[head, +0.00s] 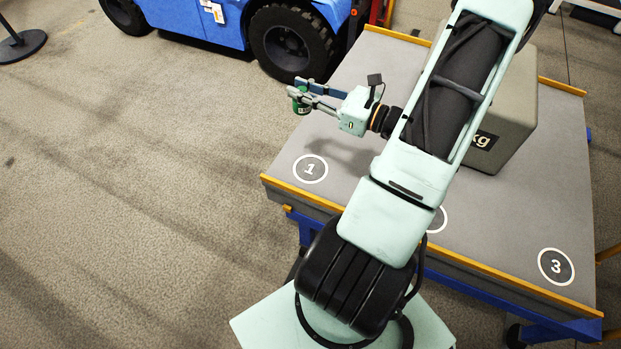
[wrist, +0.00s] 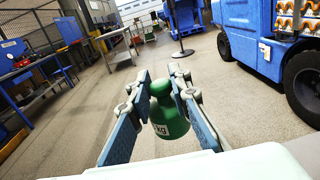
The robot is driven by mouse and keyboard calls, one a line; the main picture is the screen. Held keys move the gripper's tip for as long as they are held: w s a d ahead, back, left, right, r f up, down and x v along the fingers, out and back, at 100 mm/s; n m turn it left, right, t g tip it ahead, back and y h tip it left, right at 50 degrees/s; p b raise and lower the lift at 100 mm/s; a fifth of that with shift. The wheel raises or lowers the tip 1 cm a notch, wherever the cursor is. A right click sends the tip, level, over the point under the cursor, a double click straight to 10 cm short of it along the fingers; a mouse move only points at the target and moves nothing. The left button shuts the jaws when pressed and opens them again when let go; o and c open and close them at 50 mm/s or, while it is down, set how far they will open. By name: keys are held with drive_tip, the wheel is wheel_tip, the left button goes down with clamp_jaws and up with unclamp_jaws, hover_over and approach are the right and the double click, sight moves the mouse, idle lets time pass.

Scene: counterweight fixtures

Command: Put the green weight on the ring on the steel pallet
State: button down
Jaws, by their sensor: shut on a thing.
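My gripper (head: 296,88) is shut on the green weight (head: 301,105) and holds it in the air near the left edge of a grey platform (head: 480,215). In the wrist view the green weight (wrist: 169,122), bottle-shaped with a narrow knob and a white "kg" label, hangs between the fingers of my gripper (wrist: 160,76). The platform has orange edge strips, a blue frame and white rings. The ring marked 1 (head: 310,169) is below my gripper, and the ring marked 3 (head: 556,266) is at the right. A middle ring (head: 441,219) is mostly hidden by my arm. I cannot tell whether this platform is the steel pallet.
A large grey block (head: 515,115) marked "kg" stands on the platform behind my arm. A blue vehicle (head: 190,20) with black tyres is at the back left. A black stand base (head: 20,45) is at the far left. The floor left of the platform is clear.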

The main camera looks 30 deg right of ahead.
drive_tip(key=s+d+f+b, duration=1)
drive_tip(key=s+d+f, duration=0.1)
drive_tip(key=s+f, duration=0.1)
drive_tip(key=shift+n+y, duration=0.3)
drive_tip(key=shift+y, duration=0.1)
drive_tip(key=shift+w+a+f+b, duration=0.9)
drive_tip(key=shift+w+a+f, duration=0.8)
drive_tip(key=shift+f, duration=0.4)
drive_tip(key=shift+w+a+f+b, duration=0.9)
drive_tip(key=shift+w+a+f, duration=0.8)
drive_tip(key=shift+f, duration=0.45)
drive_tip(key=shift+w+a+f+b, duration=0.9)
drive_tip(key=shift+w+a+f, duration=0.6)
drive_tip(key=shift+w+f, duration=0.5)
drive_tip(key=shift+s+f, duration=0.15)
drive_tip(key=shift+f, duration=0.15)
drive_tip(key=c, duration=1.8)
unclamp_jaws()
